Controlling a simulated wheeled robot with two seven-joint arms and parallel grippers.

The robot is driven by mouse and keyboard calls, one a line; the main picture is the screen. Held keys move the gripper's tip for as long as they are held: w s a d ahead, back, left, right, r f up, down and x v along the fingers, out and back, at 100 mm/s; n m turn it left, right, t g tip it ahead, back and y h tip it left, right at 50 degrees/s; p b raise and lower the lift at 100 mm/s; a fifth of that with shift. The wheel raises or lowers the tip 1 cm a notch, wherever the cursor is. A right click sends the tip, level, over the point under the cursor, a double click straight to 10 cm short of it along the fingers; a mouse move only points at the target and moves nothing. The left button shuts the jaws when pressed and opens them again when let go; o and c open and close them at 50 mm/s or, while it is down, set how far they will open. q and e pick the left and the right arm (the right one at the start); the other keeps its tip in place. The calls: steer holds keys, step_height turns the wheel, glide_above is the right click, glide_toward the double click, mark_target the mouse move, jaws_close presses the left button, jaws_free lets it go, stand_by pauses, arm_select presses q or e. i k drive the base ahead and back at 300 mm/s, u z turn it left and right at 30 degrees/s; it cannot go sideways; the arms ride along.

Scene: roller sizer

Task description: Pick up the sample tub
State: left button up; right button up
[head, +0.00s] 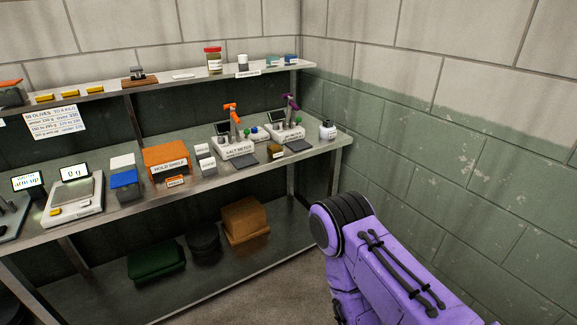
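I cannot tell for sure which thing is the sample tub. A small white tub-like cup with a dark top (243,62) stands on the upper shelf, beside a jar with a red lid (214,62). A small white container with a dark cap (327,130) stands at the right end of the bench. Nothing is touching any of these. My purple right arm shows at the lower right, in front of the wall, but its gripper is out of view. My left gripper is not in view.
The metal bench (215,178) holds a scale (72,200), a blue and white block (124,180), an orange HOLD SINGLE box (166,160) and two white meter stations (233,148). The lower shelf (215,270) holds a cardboard box (244,220) and a green bundle (156,260). A block wall closes the right side.

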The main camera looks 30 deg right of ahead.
mark_target(275, 149)
steer(key=z, duration=0.7)
steer(key=i, duration=0.35)
steer(key=z, duration=0.9)
steer(key=i, duration=1.65)
steer(key=u, duration=0.65)
